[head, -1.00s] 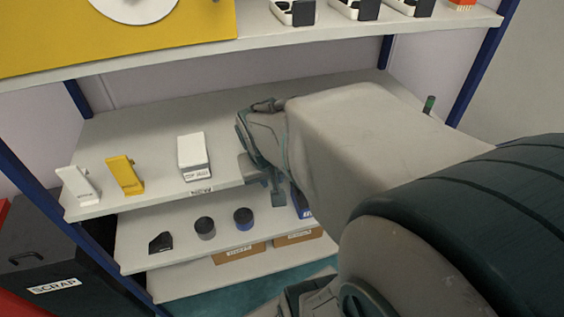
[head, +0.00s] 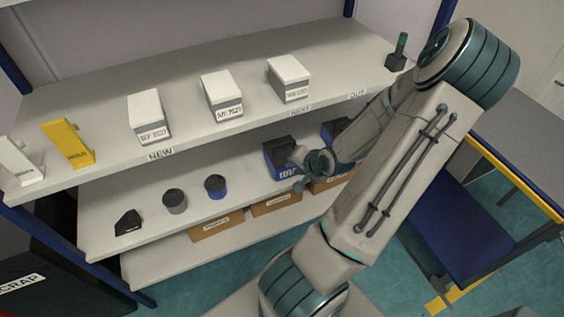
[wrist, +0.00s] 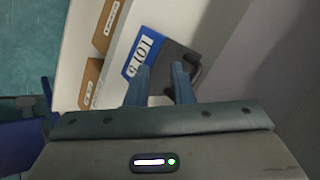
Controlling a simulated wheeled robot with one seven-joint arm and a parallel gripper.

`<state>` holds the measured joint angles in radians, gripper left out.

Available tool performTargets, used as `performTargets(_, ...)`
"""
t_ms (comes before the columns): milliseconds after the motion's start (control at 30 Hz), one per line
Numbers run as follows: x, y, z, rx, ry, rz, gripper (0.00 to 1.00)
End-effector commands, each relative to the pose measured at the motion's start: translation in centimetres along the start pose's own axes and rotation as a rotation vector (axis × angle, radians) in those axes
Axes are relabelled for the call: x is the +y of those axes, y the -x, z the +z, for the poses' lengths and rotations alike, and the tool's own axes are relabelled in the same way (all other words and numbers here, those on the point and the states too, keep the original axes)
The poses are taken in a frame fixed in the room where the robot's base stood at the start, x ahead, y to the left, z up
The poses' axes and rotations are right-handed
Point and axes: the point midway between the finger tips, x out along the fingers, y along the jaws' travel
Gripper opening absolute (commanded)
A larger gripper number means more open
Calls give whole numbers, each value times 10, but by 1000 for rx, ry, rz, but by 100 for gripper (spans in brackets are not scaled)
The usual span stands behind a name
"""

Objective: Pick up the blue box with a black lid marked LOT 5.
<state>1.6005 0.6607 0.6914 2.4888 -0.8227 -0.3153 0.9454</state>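A blue box with a black lid (head: 279,158) stands on the middle shelf, partly covered by my gripper (head: 298,168) at its right front. A second blue box with a dark lid (head: 334,130) stands further right, partly behind my arm. In the wrist view, one blue box (wrist: 131,64) with a black lid and dark handle lies just beyond my fingertips (wrist: 160,68). Its white label shows LOT and a digit too small to read surely. My fingers are apart with a gap between them; they overlap the lid in the picture, and contact cannot be told.
The upper shelf (head: 215,137) holds white boxes (head: 222,95), a yellow holder (head: 68,144) and a white one. The middle shelf also has a grey round pot (head: 174,201), a blue-banded pot (head: 215,187) and a black piece (head: 128,222). Brown boxes (head: 217,224) sit below.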

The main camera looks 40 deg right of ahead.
Motion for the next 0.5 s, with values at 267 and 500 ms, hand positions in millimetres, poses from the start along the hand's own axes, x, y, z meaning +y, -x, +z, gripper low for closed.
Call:
performTargets(267, 14, -2, -26, 115, -337, -356, 21)
performTargets(500, 14, 9, -42, 165, -440, -496, 21)
